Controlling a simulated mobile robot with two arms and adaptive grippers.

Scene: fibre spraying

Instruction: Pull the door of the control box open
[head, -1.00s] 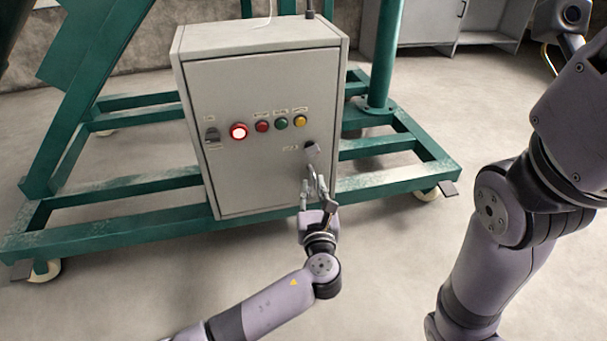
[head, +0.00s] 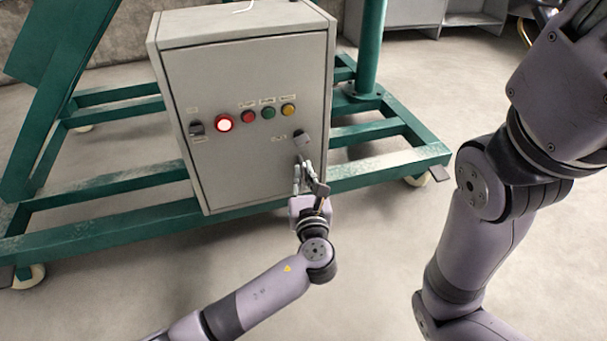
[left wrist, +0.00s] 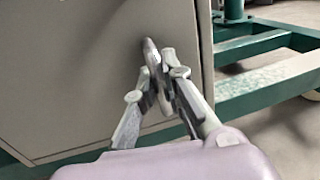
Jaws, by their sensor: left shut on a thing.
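The grey control box (head: 235,170) stands on a green frame, and its door looks flush with the box. The door handle (head: 302,140) is on the right side of the door, below the row of buttons. My left gripper (head: 306,172) is at this handle from below and in front. In the left wrist view the gripper (left wrist: 158,85) is shut with its fingers on both sides of the handle (left wrist: 153,62), close to the door's right edge. The fingers hide part of the handle. My right arm shows at the right, but its gripper is out of view.
The door carries a lit red lamp (head: 224,122), several coloured buttons and a black switch (head: 196,127). The green wheeled frame (head: 110,238) runs below and beside the box. Grey cabinets (head: 425,12) stand at the back. The floor in front is clear.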

